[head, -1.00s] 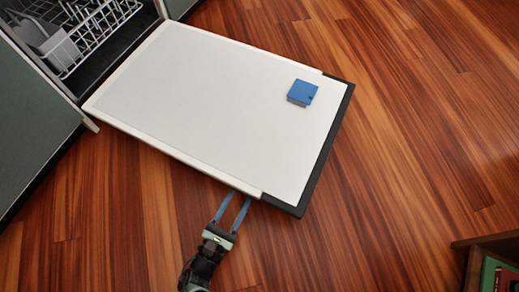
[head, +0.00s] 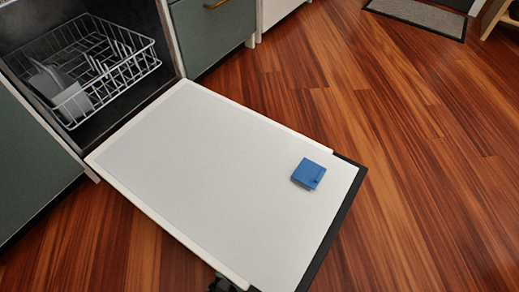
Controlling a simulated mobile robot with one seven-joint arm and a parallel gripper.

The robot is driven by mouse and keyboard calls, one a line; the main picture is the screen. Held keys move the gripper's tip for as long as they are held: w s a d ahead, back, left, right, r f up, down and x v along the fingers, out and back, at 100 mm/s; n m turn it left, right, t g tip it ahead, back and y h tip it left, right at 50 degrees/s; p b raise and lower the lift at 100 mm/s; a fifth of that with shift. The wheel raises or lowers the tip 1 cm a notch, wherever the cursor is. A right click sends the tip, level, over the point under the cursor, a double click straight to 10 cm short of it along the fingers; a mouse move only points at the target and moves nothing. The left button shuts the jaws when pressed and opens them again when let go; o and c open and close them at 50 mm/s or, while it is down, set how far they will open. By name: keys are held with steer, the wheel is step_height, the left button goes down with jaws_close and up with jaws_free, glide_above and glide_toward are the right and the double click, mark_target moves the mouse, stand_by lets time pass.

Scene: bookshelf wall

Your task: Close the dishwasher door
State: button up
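The dishwasher door (head: 210,165) is folded down, its white inner face up and roughly level above the wood floor. A small blue block (head: 308,174) sits on its face near the outer end. The open dishwasher (head: 150,97) shows at the upper left with a white wire rack inside. Only a small dark part of my gripper (head: 222,284) shows at the bottom edge, beside the door's near side. Its fingers are hidden or out of frame, so I cannot tell whether it touches the door.
Green cabinet fronts stand left (head: 30,160) and right (head: 212,35) of the dishwasher. The wood floor (head: 430,190) right of the door is clear. A grey mat (head: 418,17) lies at the top right.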

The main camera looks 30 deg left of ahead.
steer(key=shift+c, duration=0.3)
steer(key=shift+s, duration=0.1)
jaws_close()
stand_by(0.9)
